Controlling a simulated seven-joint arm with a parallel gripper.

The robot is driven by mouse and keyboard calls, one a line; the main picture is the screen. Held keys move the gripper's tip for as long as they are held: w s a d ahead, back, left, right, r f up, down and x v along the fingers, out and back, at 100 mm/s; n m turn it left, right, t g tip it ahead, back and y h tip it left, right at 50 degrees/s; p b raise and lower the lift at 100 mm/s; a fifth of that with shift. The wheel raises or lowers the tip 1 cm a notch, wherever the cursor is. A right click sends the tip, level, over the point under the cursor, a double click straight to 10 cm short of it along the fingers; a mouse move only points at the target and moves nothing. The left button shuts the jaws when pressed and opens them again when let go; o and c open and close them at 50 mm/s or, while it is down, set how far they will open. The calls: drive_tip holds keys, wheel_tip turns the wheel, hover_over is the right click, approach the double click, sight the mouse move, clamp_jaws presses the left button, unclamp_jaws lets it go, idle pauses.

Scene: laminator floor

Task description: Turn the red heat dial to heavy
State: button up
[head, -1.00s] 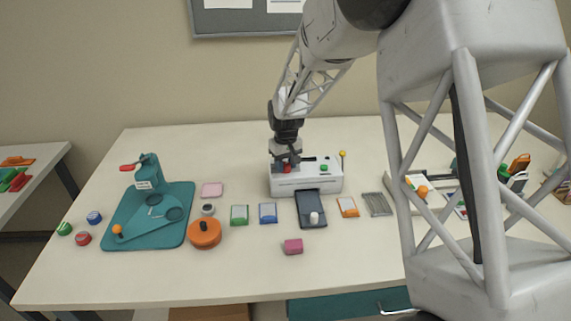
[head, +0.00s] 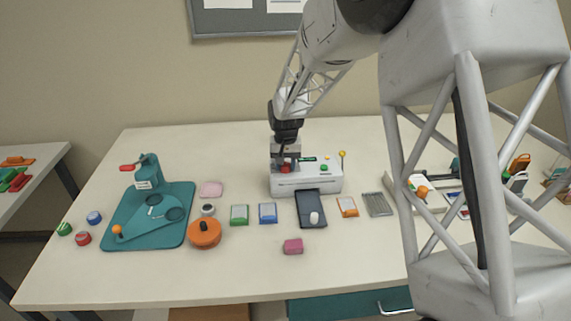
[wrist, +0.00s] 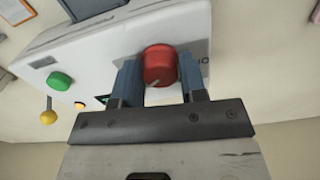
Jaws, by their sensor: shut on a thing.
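The red heat dial (wrist: 159,66) sits on the top of the white laminator (head: 308,185), near its left end in the head view. It also shows as a small red spot in the head view (head: 285,169). My gripper (wrist: 160,78) is shut on the dial, one finger on each side of it. A pale pointer mark shows on the dial's edge in the wrist view. The printed settings around the dial are mostly hidden by the fingers, so I cannot read where it points.
A green button (wrist: 60,81) and a yellow-knobbed lever (wrist: 48,117) are on the laminator beside the dial. A dark tray (head: 311,207) stands at the laminator's front.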

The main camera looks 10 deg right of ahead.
sight(286, 164)
drive_tip(key=shift+f, duration=0.1)
drive_tip(key=o, duration=0.9)
drive_tip(key=shift+r, duration=4)
